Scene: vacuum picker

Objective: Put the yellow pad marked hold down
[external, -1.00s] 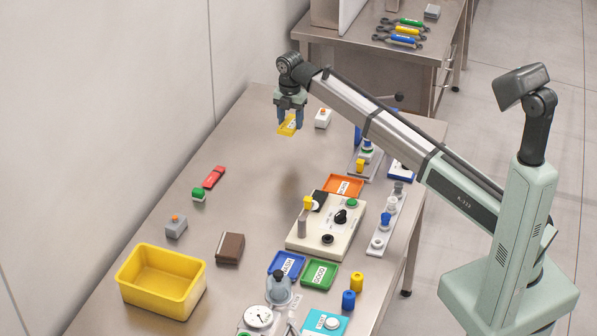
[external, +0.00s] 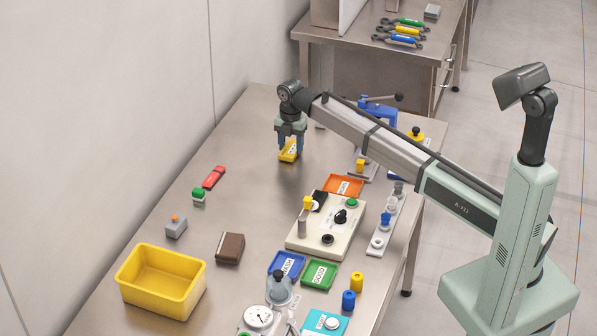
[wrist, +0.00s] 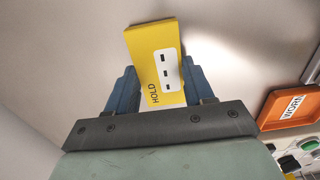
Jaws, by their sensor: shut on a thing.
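The yellow pad (external: 289,151) marked HOLD is between the two blue fingers of my gripper (external: 290,146), which is shut on it. It is low over the far left part of the steel table; I cannot tell whether it touches the top. In the wrist view the pad (wrist: 157,62) shows the word HOLD and a white patch with dark marks. The fingers (wrist: 158,88) press on both of its sides.
An orange tray (external: 343,186) labelled WORN lies to the right, behind a cream control box (external: 326,225). A red item (external: 213,177) and a yellow bin (external: 160,280) are nearer on the left. The steel table (external: 255,135) is bare around the pad.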

